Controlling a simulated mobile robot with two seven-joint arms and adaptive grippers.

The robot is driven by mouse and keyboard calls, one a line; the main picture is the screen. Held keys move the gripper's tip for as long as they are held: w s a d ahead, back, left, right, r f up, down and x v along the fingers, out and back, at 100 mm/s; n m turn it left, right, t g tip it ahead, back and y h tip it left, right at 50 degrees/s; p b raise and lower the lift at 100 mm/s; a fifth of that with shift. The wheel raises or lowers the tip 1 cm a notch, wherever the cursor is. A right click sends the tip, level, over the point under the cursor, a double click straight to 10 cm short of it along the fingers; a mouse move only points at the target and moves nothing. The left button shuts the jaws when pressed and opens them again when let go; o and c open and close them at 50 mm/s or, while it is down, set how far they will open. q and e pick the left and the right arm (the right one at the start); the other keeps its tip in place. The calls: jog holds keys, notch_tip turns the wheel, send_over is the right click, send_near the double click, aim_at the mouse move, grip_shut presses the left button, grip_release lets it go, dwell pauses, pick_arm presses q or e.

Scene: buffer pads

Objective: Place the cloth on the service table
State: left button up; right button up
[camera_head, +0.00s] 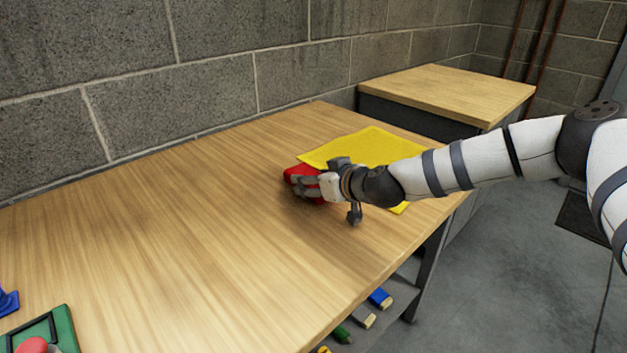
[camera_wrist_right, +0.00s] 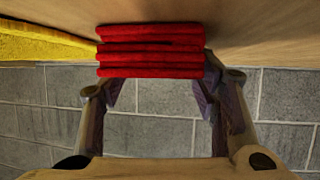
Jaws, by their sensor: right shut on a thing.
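A red folded cloth (camera_head: 291,173) is in my right gripper (camera_head: 306,187), at the wooden table (camera_head: 170,240). In the right wrist view the red cloth (camera_wrist_right: 150,50) shows as several stacked layers between the two fingers of my right gripper (camera_wrist_right: 155,82). The fingers are shut on it. I cannot tell whether the cloth touches the tabletop. A yellow cloth (camera_head: 365,147) lies flat on the table just behind and beside it, partly hidden by my right arm; its edge also shows in the right wrist view (camera_wrist_right: 45,42). My left gripper is not in view.
A second wood-topped table (camera_head: 450,92) stands behind the right end, its visible top clear. A green tray (camera_head: 62,325) and a blue item (camera_head: 8,302) are at the front left. Coloured objects (camera_head: 380,298) lie on a lower shelf. The table's middle is bare.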

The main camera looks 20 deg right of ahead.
jog(key=shift+f, duration=0.1)
jog(key=o, duration=1.6)
jog(key=shift+c, duration=0.2)
jog(key=shift+s+r, duration=0.1)
jog(key=shift+r, duration=0.35)
jog(key=p+v, duration=0.3)
jog(key=v, duration=0.8)
jog(key=shift+r, duration=0.25)
jog(key=shift+s+d+p, duration=0.1)
jog(key=shift+s+p, duration=0.2)
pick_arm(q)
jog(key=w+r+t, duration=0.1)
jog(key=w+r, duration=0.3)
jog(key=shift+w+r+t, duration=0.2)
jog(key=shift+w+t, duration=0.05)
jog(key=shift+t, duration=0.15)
pick_arm(e)
jog(key=shift+f, duration=0.3)
